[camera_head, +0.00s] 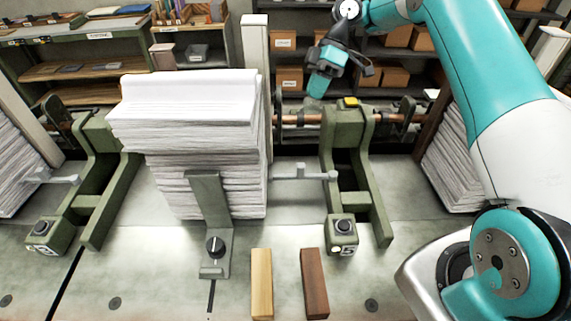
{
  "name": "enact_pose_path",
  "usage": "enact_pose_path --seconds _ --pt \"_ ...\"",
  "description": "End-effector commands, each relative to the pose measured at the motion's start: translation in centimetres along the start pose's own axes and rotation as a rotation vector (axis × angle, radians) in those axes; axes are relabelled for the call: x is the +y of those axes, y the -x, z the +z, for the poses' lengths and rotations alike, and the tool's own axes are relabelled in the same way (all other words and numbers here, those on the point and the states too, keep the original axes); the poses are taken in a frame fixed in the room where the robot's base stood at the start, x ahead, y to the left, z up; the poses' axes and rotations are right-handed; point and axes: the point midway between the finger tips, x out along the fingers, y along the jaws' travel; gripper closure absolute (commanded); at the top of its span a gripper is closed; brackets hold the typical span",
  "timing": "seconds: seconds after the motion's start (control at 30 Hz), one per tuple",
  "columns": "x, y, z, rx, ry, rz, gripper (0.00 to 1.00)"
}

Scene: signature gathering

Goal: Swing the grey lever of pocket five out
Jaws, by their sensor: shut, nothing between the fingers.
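A grey lever (302,174) lies roughly level between the middle paper stack (190,130) and the right green stand (340,140); its right end meets the stand and a small tab rises from its middle. A second grey lever (52,179) reaches from the left paper stack (15,165) towards the left green stand (95,150). My gripper (368,69) is shut and empty, above and behind the right stand, apart from both levers.
A grey bracket with a black knob (214,245) stands before the middle stack. A light wooden block (262,284) and a dark one (314,284) lie at the front. A copper-coloured bar (300,119) runs behind. Another paper stack (455,165) stands at right.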

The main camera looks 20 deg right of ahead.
Motion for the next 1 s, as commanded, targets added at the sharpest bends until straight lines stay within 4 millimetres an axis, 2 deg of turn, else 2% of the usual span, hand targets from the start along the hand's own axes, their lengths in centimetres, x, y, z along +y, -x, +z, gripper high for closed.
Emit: enact_pose_path --seconds 0.53,1.0 --pt "0.3 -6.2 0.4 -0.001 0.0 0.0 1.0" --pt "-0.1 -15.6 0.0 0.0 0.0 -0.004 1.0"
